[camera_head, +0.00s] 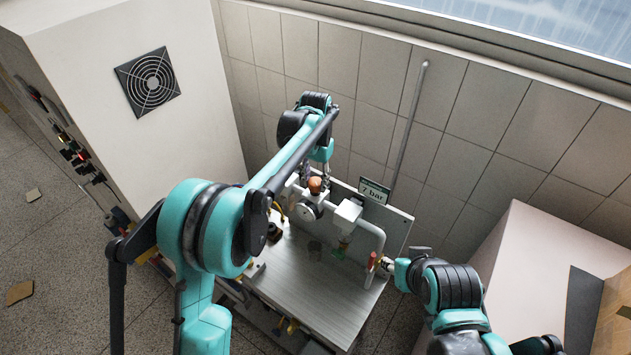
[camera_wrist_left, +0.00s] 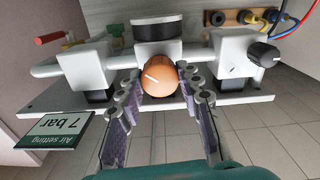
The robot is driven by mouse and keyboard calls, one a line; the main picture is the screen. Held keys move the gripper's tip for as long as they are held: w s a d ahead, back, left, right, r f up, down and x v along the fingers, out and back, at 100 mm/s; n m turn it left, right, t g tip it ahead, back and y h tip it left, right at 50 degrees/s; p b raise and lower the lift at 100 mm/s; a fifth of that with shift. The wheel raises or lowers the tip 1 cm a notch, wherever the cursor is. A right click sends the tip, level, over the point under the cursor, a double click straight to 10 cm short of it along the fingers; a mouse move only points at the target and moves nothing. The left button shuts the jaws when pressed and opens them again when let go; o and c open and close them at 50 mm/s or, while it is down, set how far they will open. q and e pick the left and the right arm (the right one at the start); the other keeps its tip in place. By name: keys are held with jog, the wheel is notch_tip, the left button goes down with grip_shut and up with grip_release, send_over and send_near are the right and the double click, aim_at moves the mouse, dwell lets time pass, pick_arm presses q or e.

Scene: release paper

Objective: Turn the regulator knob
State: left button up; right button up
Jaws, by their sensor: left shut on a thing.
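The orange-brown regulator knob (camera_head: 315,186) with a white pointer mark sits on the white pipe assembly, above a round gauge (camera_head: 306,211). In the left wrist view the knob (camera_wrist_left: 158,82) lies between my left gripper's two fingers, and its mark slants. My left gripper (camera_wrist_left: 160,79) is shut on the knob from both sides; in the head view the gripper (camera_head: 317,173) is partly hidden by its arm. My right gripper (camera_head: 386,264) is beside the red valve handle (camera_head: 372,260) at the pipe's right end; its fingers are too small to read.
A green sign reading "7 bar" (camera_head: 373,191) stands behind the pipe; it is upside down in the left wrist view (camera_wrist_left: 52,130). A black knob (camera_wrist_left: 263,55) and coloured hoses are at that view's right. The grey bench top (camera_head: 315,290) is mostly clear. A white cabinet (camera_head: 120,90) stands left.

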aim_at(315, 181)
pick_arm(q)
jog(key=shift+m, duration=0.5)
jog(key=o, duration=1.2)
jog(key=shift+c, duration=0.2)
jog(key=shift+r, duration=0.1)
notch_tip(315, 181, up, 12)
